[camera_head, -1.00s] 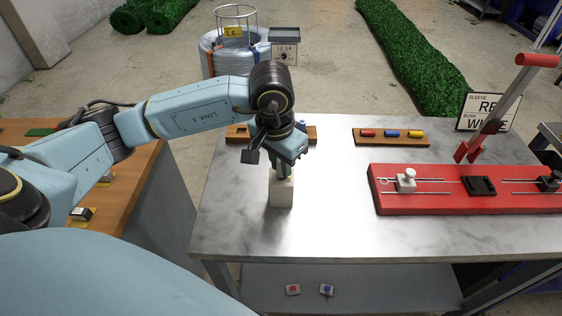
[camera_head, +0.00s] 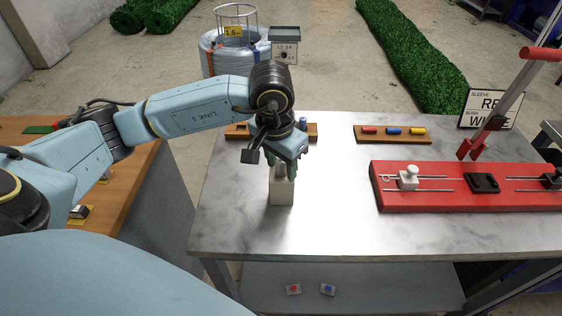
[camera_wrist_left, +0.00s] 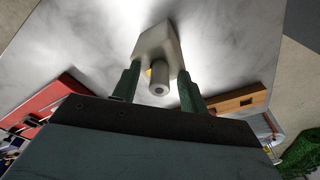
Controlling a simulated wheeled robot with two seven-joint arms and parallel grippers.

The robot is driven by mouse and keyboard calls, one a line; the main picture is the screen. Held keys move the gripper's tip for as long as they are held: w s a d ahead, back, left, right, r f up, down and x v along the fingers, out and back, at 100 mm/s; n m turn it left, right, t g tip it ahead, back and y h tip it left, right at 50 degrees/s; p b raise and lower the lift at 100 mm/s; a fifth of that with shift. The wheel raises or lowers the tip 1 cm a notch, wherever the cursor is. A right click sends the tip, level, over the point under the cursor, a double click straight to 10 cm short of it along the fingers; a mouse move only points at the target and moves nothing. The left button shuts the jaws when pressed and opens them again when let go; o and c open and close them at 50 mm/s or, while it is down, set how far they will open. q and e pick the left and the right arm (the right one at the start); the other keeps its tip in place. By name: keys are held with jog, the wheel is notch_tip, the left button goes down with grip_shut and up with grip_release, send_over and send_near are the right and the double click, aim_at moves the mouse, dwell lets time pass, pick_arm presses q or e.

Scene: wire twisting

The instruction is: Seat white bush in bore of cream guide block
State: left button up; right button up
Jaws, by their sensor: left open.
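The cream guide block (camera_head: 281,192) stands upright on the marbled table, below my left gripper. In the left wrist view the block (camera_wrist_left: 157,42) lies just beyond the fingertips. The white bush (camera_wrist_left: 158,88) shows there as a short pale cylinder with a dark centre hole, end-on to the camera and in line with the block. How deep it sits in the bore cannot be told. My left gripper (camera_wrist_left: 159,84) is open, its green fingers on either side of the bush with gaps visible. In the head view the gripper (camera_head: 283,171) hides most of the bush. My right gripper is not in view.
A red fixture (camera_head: 440,200) with rods and a lever stands at the right. A wooden rack (camera_head: 393,139) with red, blue and yellow sleeves lies behind it. Another wooden rack (camera_head: 240,132) is partly behind my arm. The table's front middle is clear.

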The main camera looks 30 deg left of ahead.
pick_arm(q)
notch_tip(320, 180, up, 13)
jog(key=s, duration=0.1)
jog(key=shift+s+a+r, duration=0.15)
jog(key=shift+s, duration=0.15)
jog(key=shift+c, duration=0.2)
